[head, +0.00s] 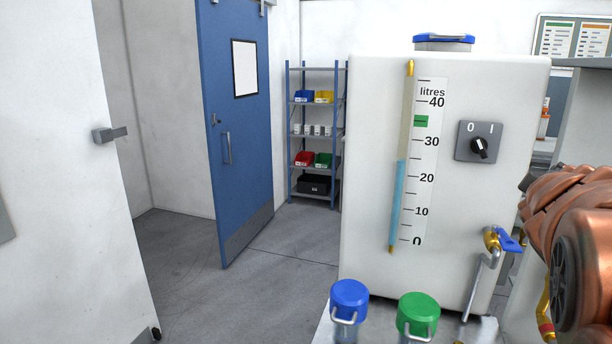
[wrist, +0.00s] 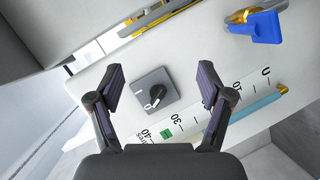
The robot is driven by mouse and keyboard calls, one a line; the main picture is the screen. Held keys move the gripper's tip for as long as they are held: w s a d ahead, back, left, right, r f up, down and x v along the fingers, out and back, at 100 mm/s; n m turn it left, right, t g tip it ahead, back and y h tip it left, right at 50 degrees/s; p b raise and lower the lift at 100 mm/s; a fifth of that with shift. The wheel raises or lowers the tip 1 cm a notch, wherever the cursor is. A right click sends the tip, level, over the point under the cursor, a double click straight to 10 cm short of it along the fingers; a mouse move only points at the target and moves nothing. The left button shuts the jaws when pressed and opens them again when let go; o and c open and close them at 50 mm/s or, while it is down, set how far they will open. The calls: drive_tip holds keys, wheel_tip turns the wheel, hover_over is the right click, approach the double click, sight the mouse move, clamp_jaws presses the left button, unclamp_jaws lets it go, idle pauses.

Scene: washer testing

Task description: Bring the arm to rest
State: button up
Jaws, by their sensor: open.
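My gripper (wrist: 161,78) is open and empty in the wrist view. Its two fingers stand apart on either side of the black rotary knob (wrist: 161,95) on its grey plate, with a visible gap, and do not touch it.
The tank has a litre gauge (head: 427,160) with the blue column near 25, and a blue-handled tap (head: 510,241). A blue-capped bottle (head: 349,301) and a green-capped bottle (head: 418,314) stand in front. A blue door (head: 235,130) is open; floor at left is clear.

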drive_tip(key=s+a+f+m+g+y, duration=0.25)
drive_tip(key=s+a+f, duration=0.3)
drive_tip(key=f, duration=0.35)
drive_tip(key=s+a+f+m+g+y, duration=0.2)
drive_tip(key=s+a+f+g, duration=0.25)
drive_tip(key=a+f, duration=0.4)
drive_tip(key=s+a+f+g+y, duration=0.2)
drive_tip(key=s+a+f, duration=0.3)
drive_tip(key=s+a, duration=0.3)
drive_tip(key=s+a+f+g+y, duration=0.3)
drive_tip(key=s+a+f, duration=0.3)
drive_tip(key=s, duration=0.5)
drive_tip(key=shift+a+f+m+g, duration=0.15)
drive_tip(key=shift+a+m+g, duration=0.4)
drive_tip(key=shift+a, duration=0.3)
